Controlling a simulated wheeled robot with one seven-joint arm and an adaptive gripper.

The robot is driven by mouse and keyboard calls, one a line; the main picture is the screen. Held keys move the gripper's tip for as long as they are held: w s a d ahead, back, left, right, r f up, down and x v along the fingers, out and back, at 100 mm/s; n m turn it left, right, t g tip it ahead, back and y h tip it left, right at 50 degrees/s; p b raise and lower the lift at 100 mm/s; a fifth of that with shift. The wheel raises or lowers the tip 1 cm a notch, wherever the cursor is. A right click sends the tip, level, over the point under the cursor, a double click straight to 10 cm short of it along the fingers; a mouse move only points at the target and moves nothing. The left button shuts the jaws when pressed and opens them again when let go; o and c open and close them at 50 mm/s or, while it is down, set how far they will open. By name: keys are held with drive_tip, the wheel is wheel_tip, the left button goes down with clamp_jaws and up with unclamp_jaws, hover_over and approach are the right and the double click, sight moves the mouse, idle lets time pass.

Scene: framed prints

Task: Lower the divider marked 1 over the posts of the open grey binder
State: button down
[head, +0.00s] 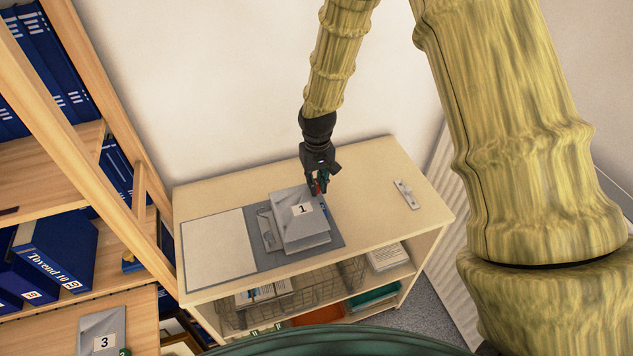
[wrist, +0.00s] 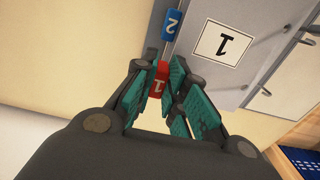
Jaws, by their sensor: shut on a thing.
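The divider marked 1 (head: 290,232) is a grey sheet with a white label, over the right half of the open grey binder (head: 332,238). My gripper (head: 318,187) is shut on its red tab (wrist: 160,84) at the far right edge. The sheet (wrist: 210,75) also shows in the wrist view, with a blue tab marked 2 (wrist: 172,24) beside the red one. The binder's left half carries a white sheet (head: 217,248). Its metal mechanism (head: 268,229) shows left of the divider. I cannot tell whether the posts pass through the divider's holes, nor whether it touches what lies below.
The binder lies on a light wooden cabinet (head: 395,160). A small metal piece (head: 406,194) lies to the right on its top, with free room around it. A shelf with blue binders (head: 60,250) stands left. A divider marked 3 (head: 103,330) lies at lower left.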

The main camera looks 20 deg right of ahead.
drive_tip(key=shift+f+b, duration=0.65)
drive_tip(key=shift+f, duration=1.15)
idle(1.3)
drive_tip(key=c, duration=1.4)
unclamp_jaws()
drive_tip(key=shift+o, duration=0.2)
drive_tip(key=shift+r+p, duration=2.55)
drive_tip(key=shift+r, duration=1)
drive_tip(key=shift+f, duration=0.1)
